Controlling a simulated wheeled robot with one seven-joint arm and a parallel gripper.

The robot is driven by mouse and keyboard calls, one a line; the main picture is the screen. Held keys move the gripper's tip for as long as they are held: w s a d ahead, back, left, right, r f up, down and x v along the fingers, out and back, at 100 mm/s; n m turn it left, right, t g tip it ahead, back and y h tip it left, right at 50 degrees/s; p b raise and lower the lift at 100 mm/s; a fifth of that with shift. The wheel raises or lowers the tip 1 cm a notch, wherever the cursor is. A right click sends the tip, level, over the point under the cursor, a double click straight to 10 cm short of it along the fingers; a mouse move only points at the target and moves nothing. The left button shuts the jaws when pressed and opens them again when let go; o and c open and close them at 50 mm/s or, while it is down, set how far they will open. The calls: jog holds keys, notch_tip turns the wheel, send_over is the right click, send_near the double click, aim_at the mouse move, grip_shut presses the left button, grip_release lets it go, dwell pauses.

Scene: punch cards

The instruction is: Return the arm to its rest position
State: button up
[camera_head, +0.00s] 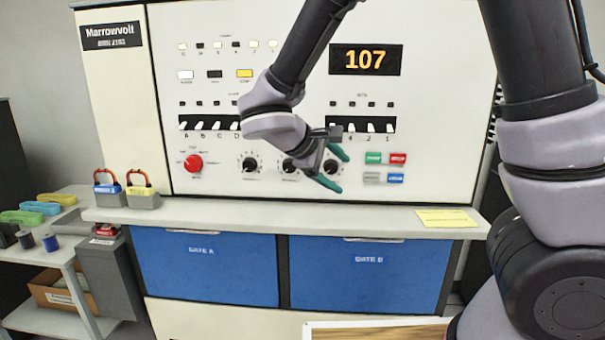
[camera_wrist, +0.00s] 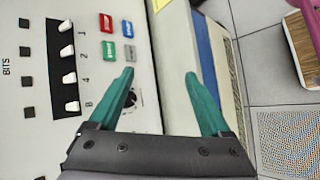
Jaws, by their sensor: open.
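My gripper (camera_head: 334,168) is in front of the machine's control panel (camera_head: 310,110), near the black knobs at the lower middle. Its two green fingers are apart with nothing between them. The wrist view also shows my gripper (camera_wrist: 160,78) open, with the panel on the left and the ledge and floor on the right. My grey and black arm comes in from the right and bends down toward the panel. I cannot tell whether the fingers touch the panel.
The display (camera_head: 365,60) reads 107. A ledge (camera_head: 260,217) with a yellow note (camera_head: 447,218) and two padlocks runs below the panel. Blue bins (camera_head: 205,268) sit under it. A side shelf (camera_head: 40,250) holds colored items at left. Clear floor (camera_wrist: 280,75) shows in the wrist view.

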jog(key=s+d+r+m+g+y, duration=0.2)
jog(key=d+m, duration=0.2)
jog(key=d, duration=0.2)
jog(key=s+d+r+m+g+y, duration=0.2)
jog(key=d+r+m+g+y, duration=0.1)
jog(key=d, duration=0.3)
jog(key=s+d+r+m+t+y, duration=0.5)
jog(key=s+r+m, duration=0.1)
jog(key=r+m, duration=0.2)
jog(key=shift+r+m+t, duration=0.3)
jog(key=shift+r, duration=0.55)
